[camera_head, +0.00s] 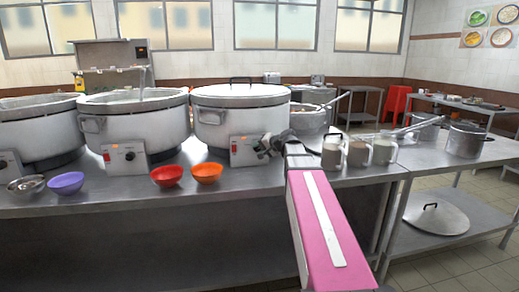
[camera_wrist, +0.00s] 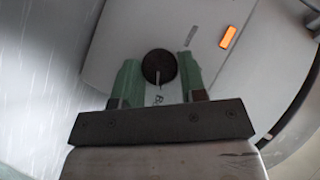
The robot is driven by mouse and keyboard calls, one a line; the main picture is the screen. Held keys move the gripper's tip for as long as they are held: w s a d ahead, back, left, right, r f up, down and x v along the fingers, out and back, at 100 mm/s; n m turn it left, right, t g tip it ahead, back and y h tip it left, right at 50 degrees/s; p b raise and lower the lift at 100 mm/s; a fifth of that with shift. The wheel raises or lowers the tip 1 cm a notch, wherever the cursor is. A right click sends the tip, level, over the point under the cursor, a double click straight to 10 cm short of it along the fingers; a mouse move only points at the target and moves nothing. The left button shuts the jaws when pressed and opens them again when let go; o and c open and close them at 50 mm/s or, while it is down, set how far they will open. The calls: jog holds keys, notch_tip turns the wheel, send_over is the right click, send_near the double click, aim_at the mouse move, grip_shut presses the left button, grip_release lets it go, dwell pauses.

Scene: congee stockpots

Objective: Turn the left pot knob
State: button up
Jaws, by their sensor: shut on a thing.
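Three large cooker pots stand in a row: the far-left pot (camera_head: 35,130) is cut by the picture edge, the middle pot (camera_head: 135,125) is open, and the right pot (camera_head: 240,115) has a lid. My gripper (camera_head: 266,147) is at the control box (camera_head: 241,152) of the lidded right pot, hiding its knob in the head view. In the wrist view, the round black knob (camera_wrist: 158,67) with a pale pointer mark sits between the green fingers of my gripper (camera_wrist: 158,64), which is shut on it. The middle pot's knob (camera_head: 130,156) is free.
An orange light (camera_wrist: 228,37) is beside the held knob. A metal bowl (camera_head: 26,185), purple bowl (camera_head: 66,183), red bowl (camera_head: 167,176) and orange bowl (camera_head: 207,173) stand along the counter front. Several cups (camera_head: 358,153) stand to the right of my gripper.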

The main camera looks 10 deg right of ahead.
jog(key=shift+f, duration=0.15)
dwell(0.5)
jog(key=o, duration=0.9)
jog(key=v, duration=1.1)
jog(key=shift+f, duration=0.2)
